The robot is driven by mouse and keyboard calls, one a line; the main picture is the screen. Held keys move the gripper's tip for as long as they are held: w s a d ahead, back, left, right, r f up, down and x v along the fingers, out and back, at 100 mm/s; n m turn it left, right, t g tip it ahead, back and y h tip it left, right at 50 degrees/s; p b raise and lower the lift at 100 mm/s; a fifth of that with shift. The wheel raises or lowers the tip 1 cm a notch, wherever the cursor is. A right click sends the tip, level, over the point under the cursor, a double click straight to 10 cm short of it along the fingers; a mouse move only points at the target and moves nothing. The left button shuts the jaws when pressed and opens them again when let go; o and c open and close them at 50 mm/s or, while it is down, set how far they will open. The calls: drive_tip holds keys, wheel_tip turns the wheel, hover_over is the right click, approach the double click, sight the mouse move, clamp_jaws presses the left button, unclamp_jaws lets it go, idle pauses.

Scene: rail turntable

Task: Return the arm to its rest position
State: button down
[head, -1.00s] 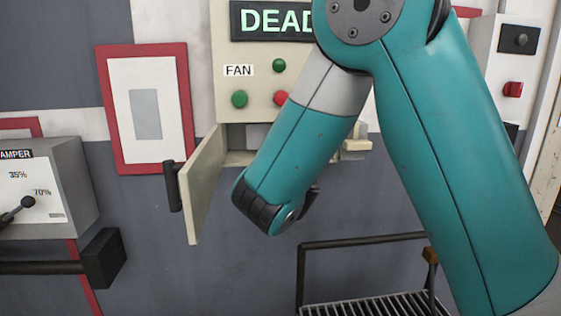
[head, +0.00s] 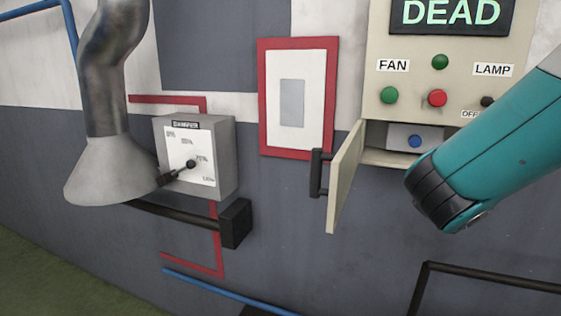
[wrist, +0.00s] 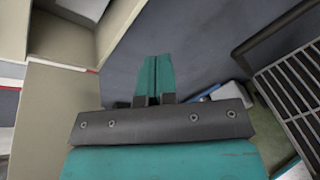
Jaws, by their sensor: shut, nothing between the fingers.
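My gripper (wrist: 155,62) shows in the wrist view, with its two teal fingers pressed together and nothing between them. In the head view my teal arm comes in from the right edge, its dark wrist joint in front of the wall beside the open cabinet; the fingers cannot be seen there. The beige control cabinet (head: 375,85) has its lower door (head: 345,180) swung open to the left. A blue button (head: 415,141) shows inside the compartment. The wrist view shows beige cabinet panels (wrist: 40,110) at the left, apart from the fingers.
A damper box (head: 225,160) with a lever and a dark bar stands left on the wall. A grey metal duct hood (head: 112,175) hangs farther left. A black rail (head: 480,277) is at lower right, and a slatted grate (wrist: 290,90) shows right in the wrist view.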

drive_tip(key=s+a+f+m+g+y, duration=0.1)
drive_tip(key=s+a+m+g+y, duration=0.4)
drive_tip(key=s, duration=0.8)
drive_tip(key=s+a+f+m+g+y, duration=0.2)
drive_tip(key=s+a+m+g+y, duration=0.3)
drive_tip(key=s+a+m, duration=0.6)
drive_tip(key=s+a+g, duration=0.1)
drive_tip(key=s+g, duration=0.1)
drive_tip(key=s, duration=0.1)
drive_tip(key=shift+a+g+y+b, duration=0.3)
drive_tip(key=shift+a+y, duration=0.05)
drive_tip(key=shift+y, duration=0.05)
